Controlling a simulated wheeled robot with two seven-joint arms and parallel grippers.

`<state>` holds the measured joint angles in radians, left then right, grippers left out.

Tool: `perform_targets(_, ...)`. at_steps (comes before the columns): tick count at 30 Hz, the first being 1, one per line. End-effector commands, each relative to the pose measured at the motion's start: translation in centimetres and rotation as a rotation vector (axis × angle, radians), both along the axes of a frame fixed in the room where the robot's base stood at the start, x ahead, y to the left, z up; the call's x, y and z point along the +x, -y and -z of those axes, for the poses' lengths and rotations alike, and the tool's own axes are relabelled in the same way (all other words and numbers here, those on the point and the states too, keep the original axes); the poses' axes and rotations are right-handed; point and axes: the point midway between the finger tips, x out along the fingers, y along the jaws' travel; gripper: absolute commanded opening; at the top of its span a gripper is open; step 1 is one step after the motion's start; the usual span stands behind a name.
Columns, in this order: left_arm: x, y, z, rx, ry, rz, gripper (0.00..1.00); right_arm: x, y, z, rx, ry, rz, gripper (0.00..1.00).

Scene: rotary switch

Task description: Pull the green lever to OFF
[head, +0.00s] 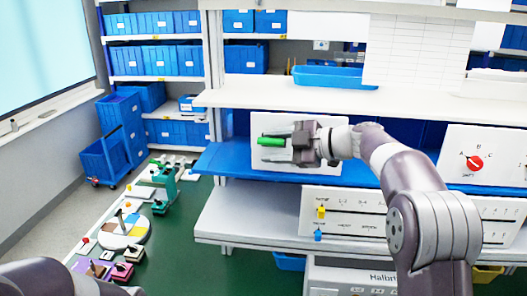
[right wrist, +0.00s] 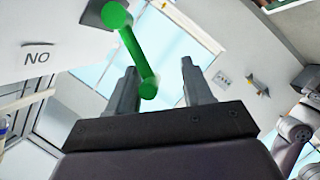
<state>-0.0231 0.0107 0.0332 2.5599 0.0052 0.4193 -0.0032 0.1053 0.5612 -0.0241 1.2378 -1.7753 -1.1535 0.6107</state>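The green lever (head: 270,142) is on a white panel (head: 262,120) on the blue shelf, in the middle of the head view. In the right wrist view the lever (right wrist: 138,55) runs from a round hub down to a rounded end. My right gripper (head: 290,140) is in front of the panel, its fingers pointing left. In the right wrist view the gripper (right wrist: 160,78) is open, with the lever's end between the fingers, closer to the left one. Whether it touches is unclear. "NO" shows on the panel beside the hub. My left gripper is not in view.
A panel with a red knob (head: 474,163) stands at the right. Below is a white panel with yellow (head: 321,211) and blue (head: 318,235) switches. A white shelf (head: 330,97) lies above the lever panel.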

Motion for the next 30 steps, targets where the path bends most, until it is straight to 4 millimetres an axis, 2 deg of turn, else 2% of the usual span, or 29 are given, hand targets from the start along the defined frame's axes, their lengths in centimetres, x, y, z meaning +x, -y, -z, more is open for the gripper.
perform_targets(1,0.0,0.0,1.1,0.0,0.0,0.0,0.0,-0.6,1.3,0.2,-0.001,0.003,0.004,0.5)
perform_targets(3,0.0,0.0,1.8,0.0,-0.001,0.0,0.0,-1.5,3.1,-0.3,-0.002,0.002,0.005,0.5)
perform_targets(9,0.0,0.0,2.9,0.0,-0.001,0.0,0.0,-3.5,6.8,-1.6,-0.003,-0.001,0.002,0.5)
perform_targets(14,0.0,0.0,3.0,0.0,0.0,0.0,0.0,-4.2,7.9,-2.2,-0.002,-0.003,-0.001,0.5)
perform_targets(23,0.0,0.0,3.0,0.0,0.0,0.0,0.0,-4.1,7.8,-2.4,0.008,0.001,0.008,0.5)
perform_targets(26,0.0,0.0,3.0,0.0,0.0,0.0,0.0,-2.7,7.2,-3.2,0.12,0.034,0.123,0.5)
perform_targets(28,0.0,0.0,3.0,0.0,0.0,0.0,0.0,-0.9,7.6,-3.0,0.26,0.03,0.34,0.5)
perform_targets(29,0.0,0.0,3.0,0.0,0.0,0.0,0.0,-0.4,8.5,-2.1,0.315,0.003,0.469,0.5)
perform_targets(30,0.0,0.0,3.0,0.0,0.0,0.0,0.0,-0.2,10.0,0.3,0.366,-0.067,0.656,0.5)
